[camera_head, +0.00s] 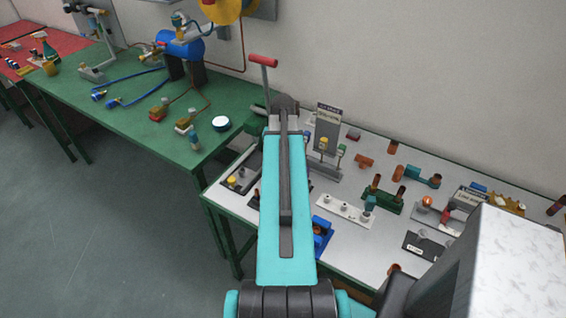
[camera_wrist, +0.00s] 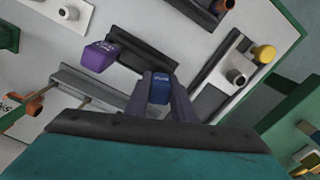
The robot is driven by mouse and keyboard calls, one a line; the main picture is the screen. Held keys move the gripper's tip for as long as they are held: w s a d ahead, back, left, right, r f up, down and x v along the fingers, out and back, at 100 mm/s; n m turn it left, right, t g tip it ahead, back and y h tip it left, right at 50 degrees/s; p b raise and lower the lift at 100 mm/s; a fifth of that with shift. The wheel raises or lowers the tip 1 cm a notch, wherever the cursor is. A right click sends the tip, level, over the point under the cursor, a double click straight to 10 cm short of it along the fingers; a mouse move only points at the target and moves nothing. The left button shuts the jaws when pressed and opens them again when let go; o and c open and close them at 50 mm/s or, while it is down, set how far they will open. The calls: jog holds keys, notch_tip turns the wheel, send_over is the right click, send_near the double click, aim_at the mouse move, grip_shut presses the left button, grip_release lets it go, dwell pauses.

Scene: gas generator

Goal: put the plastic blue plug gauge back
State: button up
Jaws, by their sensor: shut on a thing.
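The blue plug gauge (camera_wrist: 159,90) shows in the wrist view as a small dark blue block between the fingertips. My gripper (camera_wrist: 160,98) is shut on it, and the plug is held over the white-topped table. A purple block (camera_wrist: 100,57) is up and to the left of it, apart from it. A dark holder strip (camera_wrist: 139,50) lies just beyond the fingertips, and a grey rail (camera_wrist: 90,84) lies to their left. I cannot tell how high the plug is above these. In the head view my arm hides the gripper and the plug.
A yellow-capped part (camera_wrist: 264,53) is right of my gripper. In the head view, a grey sign stand (camera_head: 328,122) with coloured knobs is right of my arm. A blue fixture (camera_head: 321,236) and a white strip (camera_head: 343,209) are nearby. The green table (camera_head: 130,110) is at left.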

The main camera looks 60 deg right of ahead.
jog(key=shift+f, duration=0.1)
jog(key=o, duration=0.9)
jog(key=shift+o, duration=0.2)
notch_tip(320, 180, up, 14)
jog(key=b, duration=0.3)
dwell(0.4)
jog(key=shift+f, duration=0.1)
dwell(0.3)
